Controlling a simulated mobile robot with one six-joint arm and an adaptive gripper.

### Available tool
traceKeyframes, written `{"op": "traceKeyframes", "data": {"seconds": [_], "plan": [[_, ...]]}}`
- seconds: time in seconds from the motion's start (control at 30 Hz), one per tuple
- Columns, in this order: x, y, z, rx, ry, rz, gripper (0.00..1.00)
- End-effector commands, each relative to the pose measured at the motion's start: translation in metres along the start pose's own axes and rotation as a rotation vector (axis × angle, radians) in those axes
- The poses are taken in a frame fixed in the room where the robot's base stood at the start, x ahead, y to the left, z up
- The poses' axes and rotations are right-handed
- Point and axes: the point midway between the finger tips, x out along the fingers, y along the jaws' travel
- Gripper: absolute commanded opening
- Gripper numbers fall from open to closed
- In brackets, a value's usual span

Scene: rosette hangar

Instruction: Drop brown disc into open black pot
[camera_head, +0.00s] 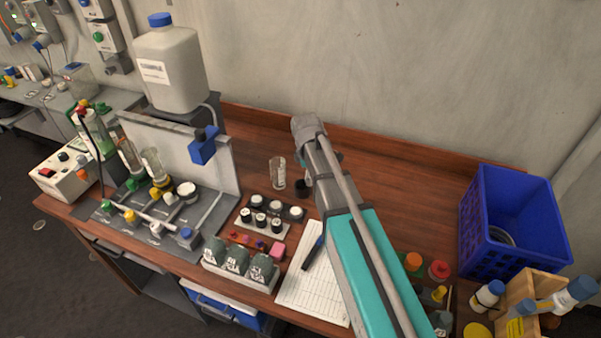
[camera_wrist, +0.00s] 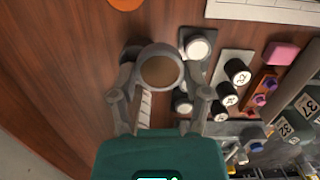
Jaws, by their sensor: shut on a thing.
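My gripper (camera_wrist: 161,84) is shut on a round brown disc (camera_wrist: 160,70) with a grey rim, held between the two fingertips in the wrist view. The open black pot (camera_head: 302,188) is a small dark round thing on the table, just right of a clear glass beaker (camera_head: 278,173). In the wrist view the dark pot (camera_wrist: 132,48) shows partly behind the disc's upper left edge; most of it is hidden. The disc appears above the table, close to the pot.
Several black pots with white tops (camera_head: 257,202) stand close by. A white holder with black vials (camera_head: 261,223), a pink block (camera_head: 277,250) and a paper sheet (camera_head: 312,275) lie nearer the front. A blue crate (camera_head: 485,232) stands right. Bare wood lies behind the pot.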

Motion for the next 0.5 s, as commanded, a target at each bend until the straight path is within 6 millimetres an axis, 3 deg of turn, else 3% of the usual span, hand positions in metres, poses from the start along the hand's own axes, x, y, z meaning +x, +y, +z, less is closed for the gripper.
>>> {"op": "traceKeyframes", "data": {"seconds": [0.2,0.5], "plan": [[0.015,0.025,-0.024,0.255,0.004,-0.032,0.28],[0.024,0.041,-0.042,0.503,-0.001,-0.061,0.28]]}}
